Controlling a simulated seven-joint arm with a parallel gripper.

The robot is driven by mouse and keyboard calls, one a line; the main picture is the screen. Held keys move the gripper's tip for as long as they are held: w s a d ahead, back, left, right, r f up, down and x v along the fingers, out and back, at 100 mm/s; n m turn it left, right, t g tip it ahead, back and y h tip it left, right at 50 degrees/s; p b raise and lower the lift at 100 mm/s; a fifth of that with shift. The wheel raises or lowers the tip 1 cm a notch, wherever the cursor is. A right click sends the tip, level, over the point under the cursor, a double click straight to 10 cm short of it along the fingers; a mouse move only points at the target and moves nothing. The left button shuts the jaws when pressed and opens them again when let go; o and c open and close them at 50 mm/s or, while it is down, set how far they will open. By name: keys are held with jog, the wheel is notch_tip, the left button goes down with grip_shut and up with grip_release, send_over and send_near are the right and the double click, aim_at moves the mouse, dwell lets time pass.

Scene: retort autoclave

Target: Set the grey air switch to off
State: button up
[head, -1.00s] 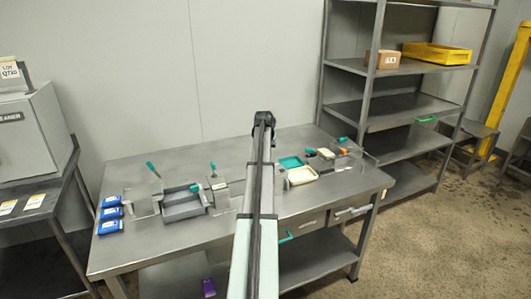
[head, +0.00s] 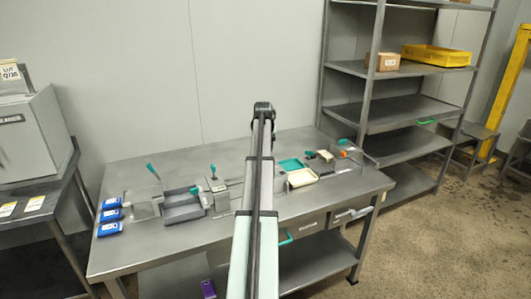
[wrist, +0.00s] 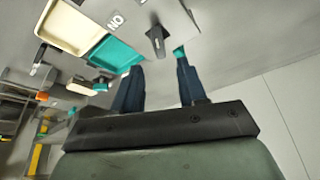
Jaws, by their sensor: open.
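A dark grey lever (wrist: 157,38), which looks like the grey air switch, stands out from a light grey plate in the wrist view. A label (wrist: 115,21) that reads as NO in this tilted view is beside it. My gripper (wrist: 158,60) is open, with its two dark blue fingers apart and pointing toward the lever. The lever appears just beyond the fingertips, between their lines; I see no contact. In the head view my arm hides the switch and the fingers.
A teal tray (wrist: 117,54) and a cream tray (wrist: 70,27) are left of the fingers in the wrist view. On the steel table (head: 130,250) are several teal-handled levers, a grey tray (head: 182,212) and several blue packs (head: 110,229). A shelf rack (head: 400,108) stands right.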

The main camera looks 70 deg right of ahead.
jog(key=v, duration=0.8)
